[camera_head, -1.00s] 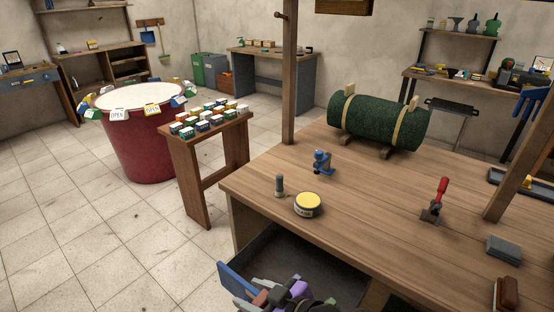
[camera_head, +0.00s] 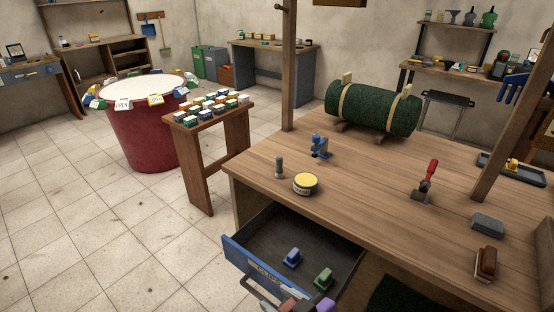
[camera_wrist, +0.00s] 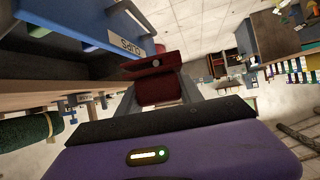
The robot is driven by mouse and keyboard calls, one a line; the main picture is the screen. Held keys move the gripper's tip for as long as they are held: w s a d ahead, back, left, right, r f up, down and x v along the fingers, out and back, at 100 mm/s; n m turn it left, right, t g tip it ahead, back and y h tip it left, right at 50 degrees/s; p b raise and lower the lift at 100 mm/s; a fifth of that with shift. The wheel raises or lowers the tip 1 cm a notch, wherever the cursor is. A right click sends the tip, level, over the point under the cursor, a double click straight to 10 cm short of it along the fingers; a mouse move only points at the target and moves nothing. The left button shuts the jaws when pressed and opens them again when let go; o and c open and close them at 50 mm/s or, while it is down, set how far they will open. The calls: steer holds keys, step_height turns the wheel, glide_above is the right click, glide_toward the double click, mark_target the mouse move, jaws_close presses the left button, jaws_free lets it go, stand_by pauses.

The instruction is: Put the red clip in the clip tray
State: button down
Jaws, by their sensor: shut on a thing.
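My gripper (camera_wrist: 160,90) is shut on the red clip (camera_wrist: 158,88), which shows between the fingers in the wrist view. In the head view, my gripper (camera_head: 290,303) is at the bottom edge, low in front of the open drawer, and mostly cut off; the red clip is hard to make out there. The drawer (camera_head: 235,256) has a blue front with a pale label and holds a blue clip (camera_head: 291,258) and a green clip (camera_head: 323,277). A shallow dark tray (camera_head: 530,177) with a yellow thing in it lies at the workbench's right; I cannot tell whether it is the clip tray.
The wooden workbench (camera_head: 375,215) bears a yellow-topped tin (camera_head: 305,184), a red-handled clamp (camera_head: 426,185), a grey block (camera_head: 487,222) and a brown brush (camera_head: 485,263). A wooden post (camera_head: 505,150) rises before the dark tray. Floor at left is clear.

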steer(key=s+d+f+m+t+h, duration=0.1)
steer(key=d+f+m+h, duration=0.3)
steer(key=d, duration=0.5)
steer(key=s+d+f+m+t+h, duration=0.1)
steer(key=s+d+f+m+h, duration=0.2)
steer(key=d+f, duration=0.3)
steer(key=s+d+m, duration=0.1)
steer(key=d, duration=0.3)
steer(key=shift+d+f+t+h, duration=0.3)
steer(key=shift+t+h, duration=0.1)
steer(key=shift+s, duration=0.1)
